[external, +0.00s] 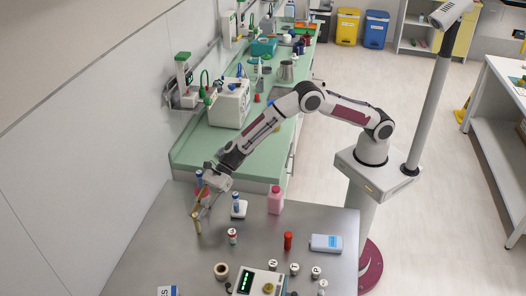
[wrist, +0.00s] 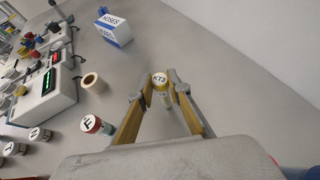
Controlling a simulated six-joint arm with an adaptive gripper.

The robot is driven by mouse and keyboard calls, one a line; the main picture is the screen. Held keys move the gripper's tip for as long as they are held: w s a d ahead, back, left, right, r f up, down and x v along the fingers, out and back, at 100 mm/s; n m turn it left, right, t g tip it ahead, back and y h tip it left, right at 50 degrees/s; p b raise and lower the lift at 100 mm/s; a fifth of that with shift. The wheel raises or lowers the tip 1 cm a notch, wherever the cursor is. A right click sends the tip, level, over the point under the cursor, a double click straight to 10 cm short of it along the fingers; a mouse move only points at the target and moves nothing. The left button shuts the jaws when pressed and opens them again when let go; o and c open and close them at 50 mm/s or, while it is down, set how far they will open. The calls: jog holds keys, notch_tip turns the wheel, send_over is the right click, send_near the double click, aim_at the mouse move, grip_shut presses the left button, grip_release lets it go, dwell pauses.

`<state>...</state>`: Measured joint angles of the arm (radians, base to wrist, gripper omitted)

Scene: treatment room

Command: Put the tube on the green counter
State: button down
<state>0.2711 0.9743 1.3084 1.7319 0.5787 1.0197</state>
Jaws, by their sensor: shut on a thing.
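A small tube with a round white lettered top and a yellow band (wrist: 161,84) is between my fingertips in the wrist view. My gripper (wrist: 163,92) is shut on it, with one tan finger pad on each side. In the external view my gripper (external: 202,206) is over the far left part of the steel table, and the tube's yellowish body (external: 197,226) shows below the fingers. I cannot tell whether its bottom touches the table. The green counter (external: 255,165) runs along the wall beyond the table.
On the steel table (external: 170,245) are a pink bottle (external: 275,202), a blue-topped tube on a white stand (external: 238,207), a red tube (external: 288,241), a red-banded vial (external: 232,236) and a device (external: 258,281). A white machine (external: 230,105) stands on the counter; its near end has bare room.

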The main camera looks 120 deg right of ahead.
jog(key=shift+f, duration=0.2)
jog(key=c, duration=1.9)
grip_release()
jog(key=shift+s, duration=0.1)
jog(key=v, duration=0.7)
jog(key=shift+s+d, duration=0.2)
jog(key=shift+d, duration=0.15)
jog(key=shift+r, duration=0.25)
